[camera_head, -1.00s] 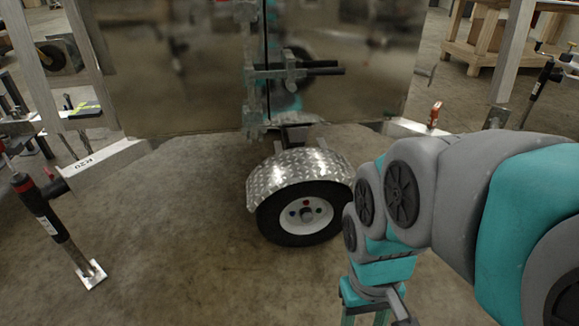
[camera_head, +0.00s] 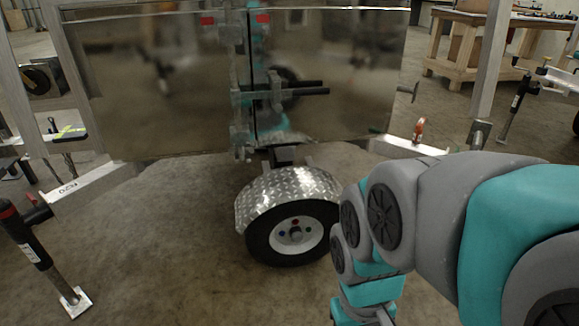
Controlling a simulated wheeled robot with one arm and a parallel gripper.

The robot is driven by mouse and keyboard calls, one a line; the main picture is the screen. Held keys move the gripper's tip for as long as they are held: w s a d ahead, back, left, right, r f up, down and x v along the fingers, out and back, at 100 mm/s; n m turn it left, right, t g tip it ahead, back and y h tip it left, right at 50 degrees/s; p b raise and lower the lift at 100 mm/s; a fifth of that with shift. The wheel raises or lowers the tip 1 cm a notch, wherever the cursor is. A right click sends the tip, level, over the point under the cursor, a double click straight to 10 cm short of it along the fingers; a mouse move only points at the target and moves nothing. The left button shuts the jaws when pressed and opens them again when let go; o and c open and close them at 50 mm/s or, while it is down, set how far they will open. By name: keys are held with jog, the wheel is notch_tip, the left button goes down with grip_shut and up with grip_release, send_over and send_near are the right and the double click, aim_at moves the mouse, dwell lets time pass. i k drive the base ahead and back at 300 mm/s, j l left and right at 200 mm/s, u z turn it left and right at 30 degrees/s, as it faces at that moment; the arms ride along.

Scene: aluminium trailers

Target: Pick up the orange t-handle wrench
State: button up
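A small orange-red upright item (camera_head: 419,130) stands on the aluminium rail (camera_head: 405,147) at the right end of the trailer. It is the only orange thing I make out that could be the wrench; it is too small to tell its T shape. My arm fills the lower right and bends down past the trailer wheel. Its end runs to the bottom edge of the picture, where the fingers are cut off. I cannot see whether my gripper is open or shut. The arm is nearer the camera than the orange item, and nothing shows touching that item.
The trailer's metal panel (camera_head: 330,80) stands ahead, with a wheel (camera_head: 293,236) under a tread-plate fender (camera_head: 285,187). A black jack (camera_head: 35,250) stands at left, another (camera_head: 515,105) at right. A wooden workbench (camera_head: 470,55) is behind. Concrete floor (camera_head: 160,240) is open left of the wheel.

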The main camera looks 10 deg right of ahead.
aim_at(418, 133)
jog(key=i+z, duration=0.15)
jog(key=z, duration=1.15)
jog(key=i+j+z, duration=1.05)
jog(key=i+j, duration=0.1)
jog(key=j, duration=0.2)
jog(key=i+j, duration=0.1)
jog(key=j, duration=0.15)
